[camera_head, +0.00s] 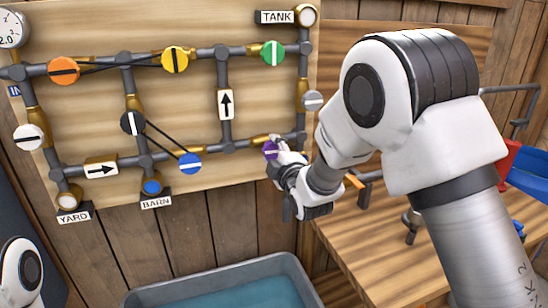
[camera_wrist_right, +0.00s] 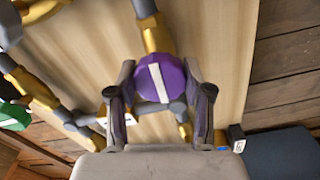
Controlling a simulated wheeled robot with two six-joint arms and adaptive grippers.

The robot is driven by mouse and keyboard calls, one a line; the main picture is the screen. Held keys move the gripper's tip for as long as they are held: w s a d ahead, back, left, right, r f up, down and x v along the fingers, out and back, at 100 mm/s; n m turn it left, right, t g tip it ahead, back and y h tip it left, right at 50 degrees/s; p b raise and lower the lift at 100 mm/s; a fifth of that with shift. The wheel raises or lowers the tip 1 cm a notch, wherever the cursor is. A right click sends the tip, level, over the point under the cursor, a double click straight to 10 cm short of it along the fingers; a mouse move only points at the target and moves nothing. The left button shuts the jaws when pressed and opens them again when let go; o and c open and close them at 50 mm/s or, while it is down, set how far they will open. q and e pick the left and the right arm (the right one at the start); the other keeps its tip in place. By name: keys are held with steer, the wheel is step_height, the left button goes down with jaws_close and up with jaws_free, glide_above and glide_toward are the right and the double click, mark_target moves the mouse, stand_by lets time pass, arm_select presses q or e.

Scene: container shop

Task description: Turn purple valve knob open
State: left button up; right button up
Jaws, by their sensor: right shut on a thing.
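The purple valve knob (camera_head: 270,150) sits on the lower right pipe of the wall board, partly hidden by my right gripper (camera_head: 279,153) in the head view. In the right wrist view, the purple knob (camera_wrist_right: 160,80) is between the two fingers of my right gripper (camera_wrist_right: 160,92). The fingers are shut on its sides. Its white bar runs nearly up and down in that view, slightly tilted. In the head view, only part of my left arm shows at the bottom left; its gripper is out of view.
The board (camera_head: 200,115) also carries orange (camera_head: 63,70), yellow (camera_head: 175,59), green (camera_head: 273,53) and blue (camera_head: 190,163) knobs. Dark rods link orange with yellow and black (camera_head: 132,122) with blue. A water tub (camera_head: 230,283) stands below. A wooden bench (camera_head: 385,235) is at right.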

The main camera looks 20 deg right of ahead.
steer(key=shift+f+n, duration=0.1)
steer(key=shift+n, duration=0.4)
steer(key=o, duration=1.2)
steer(key=shift+a, duration=0.1)
steer(key=shift+c, duration=0.2)
steer(key=s, duration=1.2)
steer(key=shift+d, duration=0.2)
